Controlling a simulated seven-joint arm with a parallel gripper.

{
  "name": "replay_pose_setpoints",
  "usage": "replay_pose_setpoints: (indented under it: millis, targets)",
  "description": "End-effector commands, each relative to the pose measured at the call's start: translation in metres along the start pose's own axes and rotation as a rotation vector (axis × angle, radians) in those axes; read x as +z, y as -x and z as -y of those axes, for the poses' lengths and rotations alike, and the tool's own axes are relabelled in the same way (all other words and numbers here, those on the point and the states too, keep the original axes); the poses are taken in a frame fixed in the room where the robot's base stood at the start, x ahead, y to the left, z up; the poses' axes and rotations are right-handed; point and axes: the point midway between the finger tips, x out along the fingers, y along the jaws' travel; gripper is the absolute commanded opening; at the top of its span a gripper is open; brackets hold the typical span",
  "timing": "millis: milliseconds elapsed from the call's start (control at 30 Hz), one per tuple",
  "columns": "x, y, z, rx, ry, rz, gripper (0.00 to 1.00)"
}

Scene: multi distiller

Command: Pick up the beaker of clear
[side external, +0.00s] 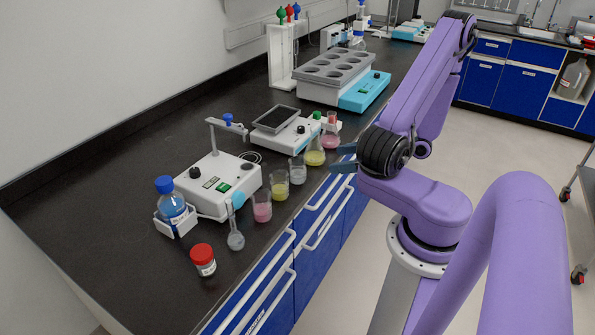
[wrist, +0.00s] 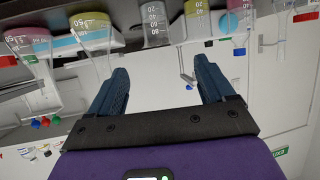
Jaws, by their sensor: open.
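The beaker of clear (side external: 297,172) stands on the dark bench near its front edge, between a beaker of yellow (side external: 280,186) and a conical flask of yellow (side external: 315,154). In the wrist view, which is upside down, the graduated clear beaker (wrist: 155,28) shows at the top, beyond the gap between the fingers. My gripper (side external: 343,159) is open and empty, at the bench's front edge, to the right of the clear beaker and apart from it. In the wrist view both fingers of my gripper (wrist: 162,72) are spread with nothing between them.
A beaker of pink (side external: 262,208), a volumetric flask (side external: 235,238) and a red-capped jar (side external: 203,260) stand nearer the camera. A conical flask of pink (side external: 330,141) stands farther back. Behind the row are a white stirrer device (side external: 215,185) and a balance-like device (side external: 285,130). Neighbouring glassware is close on both sides.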

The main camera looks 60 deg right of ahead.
Motion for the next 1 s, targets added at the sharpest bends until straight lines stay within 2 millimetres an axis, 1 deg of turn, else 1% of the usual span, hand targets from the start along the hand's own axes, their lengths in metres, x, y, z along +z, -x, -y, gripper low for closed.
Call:
replay_pose_setpoints:
  millis: [33,100,500,600,767,833,1000]
  targets:
    - [0.0,-0.009,0.001,-0.006,0.0,-0.002,0.82]
    - [0.0,-0.019,0.002,-0.007,-0.001,0.0,0.82]
    - [0.0,-0.077,0.001,-0.004,0.002,0.001,0.82]
    - [0.0,-0.085,0.0,-0.002,0.001,0.0,0.82]
    - [0.001,-0.092,-0.001,0.0,0.001,0.0,0.82]
    - [0.002,-0.098,-0.001,-0.002,0.002,0.001,0.82]
    - [0.007,-0.121,-0.003,-0.004,0.002,-0.001,0.82]
